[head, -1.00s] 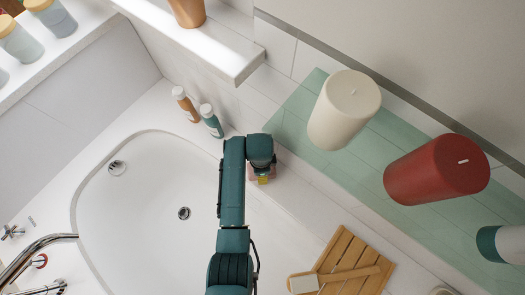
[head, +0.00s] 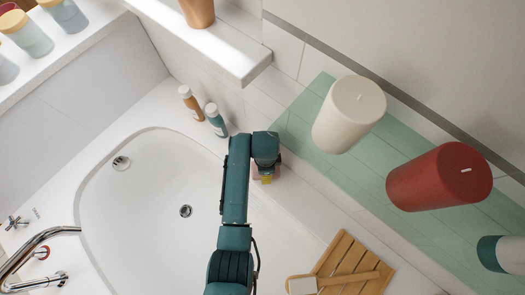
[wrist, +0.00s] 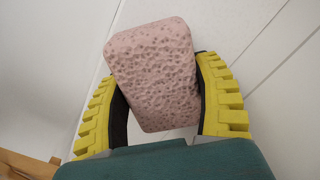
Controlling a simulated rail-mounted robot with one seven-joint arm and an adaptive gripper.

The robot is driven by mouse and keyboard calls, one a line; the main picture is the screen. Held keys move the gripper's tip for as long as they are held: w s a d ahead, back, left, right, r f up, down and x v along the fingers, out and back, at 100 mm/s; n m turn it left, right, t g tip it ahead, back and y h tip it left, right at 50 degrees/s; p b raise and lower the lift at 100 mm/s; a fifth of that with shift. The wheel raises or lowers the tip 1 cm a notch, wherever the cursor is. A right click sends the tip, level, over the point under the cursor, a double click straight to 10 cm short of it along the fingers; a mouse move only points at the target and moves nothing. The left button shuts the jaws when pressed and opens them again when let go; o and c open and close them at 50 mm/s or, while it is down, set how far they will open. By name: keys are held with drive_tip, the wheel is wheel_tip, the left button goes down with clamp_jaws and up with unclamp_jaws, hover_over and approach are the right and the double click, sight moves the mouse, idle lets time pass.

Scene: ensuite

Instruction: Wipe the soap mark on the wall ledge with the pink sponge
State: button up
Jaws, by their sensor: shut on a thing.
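The pink sponge (wrist: 155,75) is a pitted, rounded block. In the wrist view it sits tilted between the two yellow-ribbed fingers of my gripper (wrist: 162,85), which is shut on it. I cannot tell whether the sponge touches the ledge. No soap mark can be made out in either view; the arm or sponge may hide it.
Two small bottles (head: 216,120) stand on the ledge just left of my gripper. A glass shelf (head: 300,120) with a white candle (head: 348,115) and red candle (head: 438,178) is at right. A wooden rack (head: 350,262) with a brush lies nearer. The bathtub (head: 150,210) is empty.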

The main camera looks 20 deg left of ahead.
drive_tip(key=shift+r+p, duration=0.35)
drive_tip(key=shift+r, duration=0.5)
wheel_tip(320, 180, up, 5)
drive_tip(key=p, duration=0.5)
drive_tip(key=shift+a, duration=0.1)
